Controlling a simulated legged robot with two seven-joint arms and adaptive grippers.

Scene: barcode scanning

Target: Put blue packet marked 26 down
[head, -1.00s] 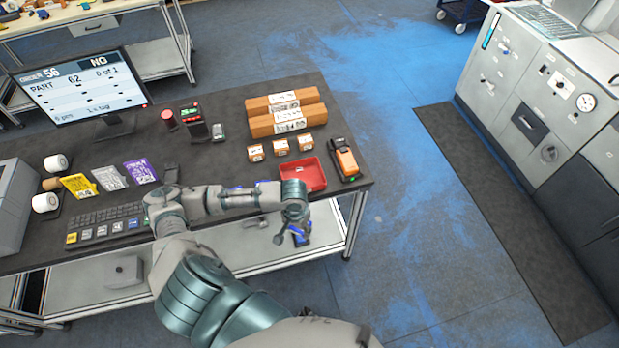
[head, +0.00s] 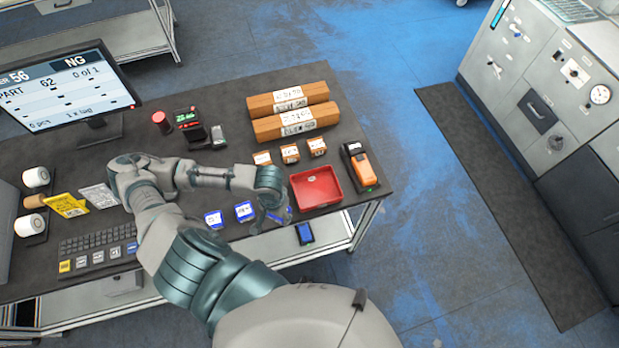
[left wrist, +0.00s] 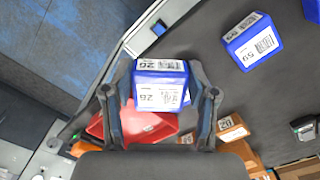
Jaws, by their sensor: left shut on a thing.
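The blue packet marked 26 (left wrist: 160,85) sits between the fingers of my left gripper (left wrist: 160,98), which is shut on it in the left wrist view. In the head view my left gripper (head: 277,208) is just left of the red tray, near the table's front edge, and mostly hides the packet. I cannot tell whether the packet touches the table. A blue packet marked 59 (left wrist: 252,42) lies on the table beside it, also seen in the head view (head: 244,211). Another blue packet (head: 213,219) lies further left. My right gripper is not in view.
The red tray (head: 316,188) stands right of the gripper, with an orange-black handheld device (head: 360,165) beyond. Small orange boxes (head: 290,153) and long orange boxes (head: 296,122) lie behind. A keyboard (head: 98,247) is left. A blue device (head: 304,233) shows below the table edge.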

